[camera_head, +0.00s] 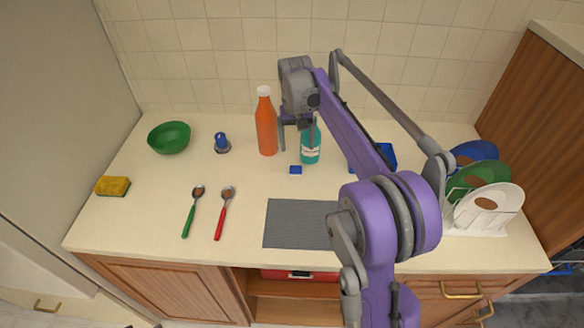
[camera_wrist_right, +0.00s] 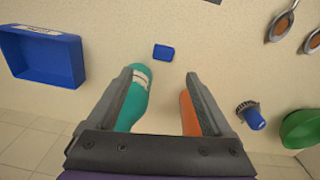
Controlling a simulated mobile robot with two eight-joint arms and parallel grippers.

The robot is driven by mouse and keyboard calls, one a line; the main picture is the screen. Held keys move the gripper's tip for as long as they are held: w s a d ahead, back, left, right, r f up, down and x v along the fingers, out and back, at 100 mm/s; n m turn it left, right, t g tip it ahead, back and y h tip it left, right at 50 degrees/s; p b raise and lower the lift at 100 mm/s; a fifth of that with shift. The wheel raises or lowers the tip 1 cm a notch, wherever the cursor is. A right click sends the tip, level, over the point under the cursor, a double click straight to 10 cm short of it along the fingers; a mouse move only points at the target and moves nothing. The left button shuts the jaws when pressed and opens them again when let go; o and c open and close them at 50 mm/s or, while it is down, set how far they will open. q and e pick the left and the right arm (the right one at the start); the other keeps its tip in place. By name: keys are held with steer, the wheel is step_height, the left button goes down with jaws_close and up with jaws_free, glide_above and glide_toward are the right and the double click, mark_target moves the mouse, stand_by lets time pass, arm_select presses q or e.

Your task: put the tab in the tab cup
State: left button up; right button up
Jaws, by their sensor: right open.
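The tab is a small blue block (camera_head: 295,170) lying flat on the counter in front of the teal bottle; it also shows in the right wrist view (camera_wrist_right: 163,52). My right gripper (camera_head: 297,136) is open and empty above the counter, pointing down between the two bottles. In the wrist view the tab lies just beyond and between its fingertips (camera_wrist_right: 163,74), apart from them. An open blue container (camera_wrist_right: 43,57) shows at the wrist view's left; in the head view it is partly hidden behind my right arm (camera_head: 389,154). I cannot tell whether it is the tab cup. My left gripper is not in view.
A teal bottle (camera_head: 310,150) and an orange bottle (camera_head: 266,130) stand close to the gripper. A blue item on a grey base (camera_head: 221,142), a green bowl (camera_head: 169,138), spoons (camera_head: 188,222) and a sponge (camera_head: 113,186) are left. A plate rack (camera_head: 478,226) stands right; a grey mat (camera_head: 295,225) lies in front.

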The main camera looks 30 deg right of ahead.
steer(key=m, duration=0.1)
glide_above(296, 169)
step_height(296, 169, down, 4)
steer(key=shift+r+y, duration=0.1)
steer(key=shift+y, duration=0.2)
steer(key=shift+f, duration=3.2)
steer(key=shift+a, duration=0.1)
jaws_close()
step_height(296, 169, up, 10)
